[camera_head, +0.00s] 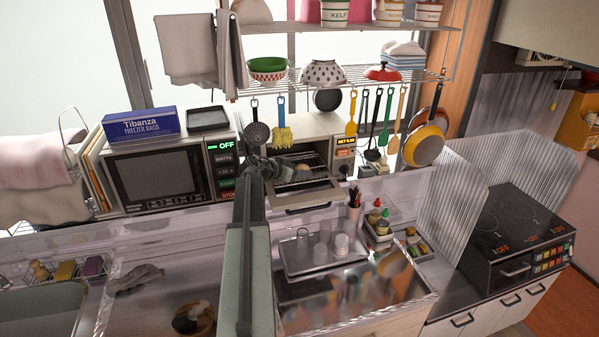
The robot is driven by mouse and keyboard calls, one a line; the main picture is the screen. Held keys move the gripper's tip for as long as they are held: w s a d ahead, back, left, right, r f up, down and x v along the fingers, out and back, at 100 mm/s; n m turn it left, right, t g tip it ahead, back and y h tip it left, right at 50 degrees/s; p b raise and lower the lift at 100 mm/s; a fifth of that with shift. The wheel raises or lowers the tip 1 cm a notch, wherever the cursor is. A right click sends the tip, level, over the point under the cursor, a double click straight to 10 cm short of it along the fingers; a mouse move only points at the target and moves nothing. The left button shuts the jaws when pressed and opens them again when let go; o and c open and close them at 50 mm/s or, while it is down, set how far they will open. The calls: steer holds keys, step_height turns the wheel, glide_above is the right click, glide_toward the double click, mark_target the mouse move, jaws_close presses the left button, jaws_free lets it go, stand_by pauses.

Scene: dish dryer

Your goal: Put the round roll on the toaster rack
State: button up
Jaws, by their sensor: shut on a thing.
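The toaster (342,168) stands on the back shelf, right of the microwave, with its door (308,197) folded down and its dark inside showing. The toaster rack (312,158) shows as thin bars inside the opening. The round roll (303,168) is a small brownish shape at the toaster's opening. My gripper (290,169) reaches in from the left and is shut on the roll. The fingers are small and dark here, and I cannot tell whether the roll touches the rack.
The microwave (150,175) stands close on the left, with a blue freezer bag box (140,124) on top. Utensils (283,138) hang above the toaster's opening. A tray (300,268) with glasses stands below in front, beside bottles (379,222).

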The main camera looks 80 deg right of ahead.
steer(key=o, duration=1.4)
steer(key=shift+c, duration=0.2)
steer(key=shift+r, duration=0.1)
steer(key=p+v, duration=0.5)
steer(key=v, duration=0.7)
steer(key=shift+p, duration=0.35)
steer(key=shift+w, duration=0.1)
